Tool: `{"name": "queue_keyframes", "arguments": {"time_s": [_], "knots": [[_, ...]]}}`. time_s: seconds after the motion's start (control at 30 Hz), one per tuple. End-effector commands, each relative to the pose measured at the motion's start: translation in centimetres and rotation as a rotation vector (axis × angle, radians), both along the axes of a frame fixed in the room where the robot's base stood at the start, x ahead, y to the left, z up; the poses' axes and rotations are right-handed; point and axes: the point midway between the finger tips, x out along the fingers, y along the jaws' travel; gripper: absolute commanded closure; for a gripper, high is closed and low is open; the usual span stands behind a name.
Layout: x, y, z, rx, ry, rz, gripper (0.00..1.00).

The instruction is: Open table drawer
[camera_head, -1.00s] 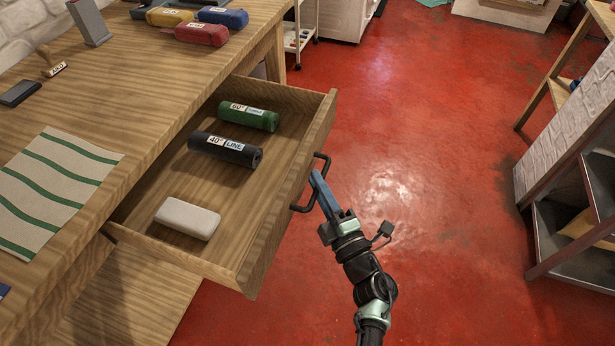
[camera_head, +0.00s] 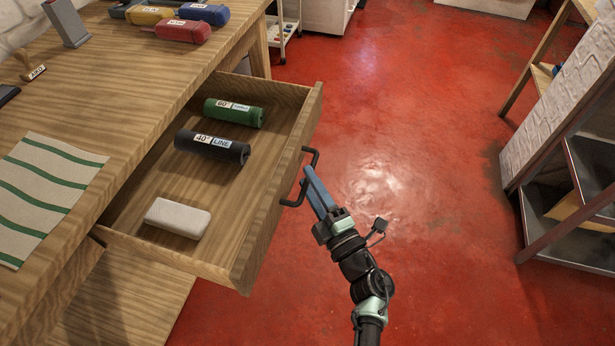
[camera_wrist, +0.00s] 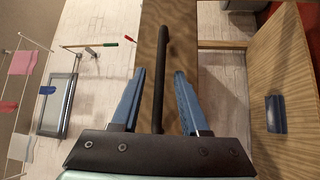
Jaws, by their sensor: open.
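The wooden table drawer (camera_head: 262,232) is pulled out well from under the table top, and its inside shows. Its dark bar handle (camera_head: 292,204) is on the drawer front. My gripper (camera_head: 307,175) is at the handle, its blue fingers open. In the wrist view the handle bar (camera_wrist: 161,75) runs lengthwise in the gap between the spread fingers (camera_wrist: 160,85), with space on both sides. I cannot tell whether a fingertip touches the bar. Inside the drawer lie a green cylinder (camera_head: 234,113), a black cylinder (camera_head: 212,147) and a white block (camera_head: 178,218).
The wooden table top (camera_head: 110,110) holds a striped cloth (camera_head: 45,190) and red, blue and yellow items at the back. A metal shelf unit (camera_head: 560,215) stands at the right. The red floor (camera_head: 430,130) between drawer and shelf is clear.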

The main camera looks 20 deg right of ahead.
Motion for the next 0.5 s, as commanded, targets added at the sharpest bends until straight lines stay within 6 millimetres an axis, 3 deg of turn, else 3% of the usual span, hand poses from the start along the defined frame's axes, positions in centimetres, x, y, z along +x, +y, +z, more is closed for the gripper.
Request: {"name": "queue_keyframes", "arguments": {"time_s": [0.3, 0.5], "knots": [[-6.9, -1.0, -1.0, 0.001, 0.005, -0.003, 0.55], [-10.1, -1.5, -1.4, 0.001, 0.002, -0.001, 0.55]]}}
